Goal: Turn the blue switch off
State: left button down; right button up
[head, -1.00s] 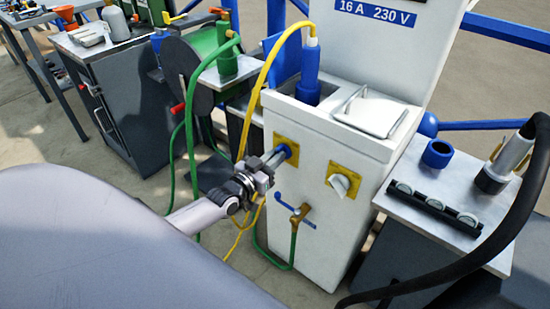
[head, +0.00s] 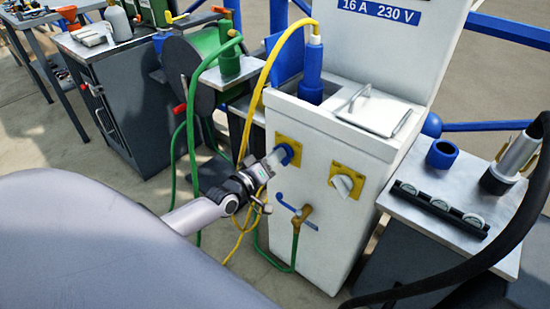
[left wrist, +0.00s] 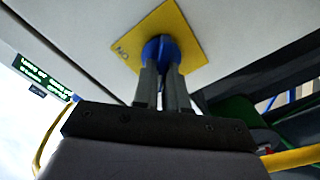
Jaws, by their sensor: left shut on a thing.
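The blue switch (head: 287,154) is a round knob on a yellow plate on the front of the white pedestal (head: 325,225). My left gripper (head: 272,163) is at the switch, with its fingers shut on the knob and partly covering it. In the left wrist view the two fingers (left wrist: 162,88) reach up to the blue switch (left wrist: 160,50), one on each side of it. The yellow plate (left wrist: 178,22) carries a label with letters that read "NO" or "ON". My right gripper is not in view.
A white switch (head: 345,183) on its own yellow plate sits to the right. A blue-handled tap (head: 298,213) with a green hose is below. A yellow cable (head: 258,90) hangs close to my left gripper. A side table (head: 440,190) stands at right.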

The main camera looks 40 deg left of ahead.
pick_arm(q)
jog(key=shift+n, duration=0.3)
jog(key=c, duration=1.2)
grip_release()
jog(key=shift+o, duration=0.2)
jog(key=s+p, duration=0.1)
jog(key=s, duration=0.6)
jog(key=shift+a, duration=0.3)
jog(key=shift+s+f, duration=0.1)
jog(key=s+d+f+m+g+h, duration=0.1)
jog(key=s+d+f+m+g, duration=0.35)
jog(key=s+d, duration=0.35)
jog(key=s+d+f+m+g+h, duration=0.1)
jog(key=s+d+f+m+g, duration=0.2)
jog(key=s+d+m, duration=0.45)
notch_tip(320, 180, up, 10)
jog(key=s+n+y+p, duration=0.1)
jog(key=s+p, duration=0.1)
jog(key=p, duration=1)
jog(key=shift+s+f+p, duration=0.25)
jog(key=shift+s+p, duration=0.05)
jog(key=shift+s, duration=0.1)
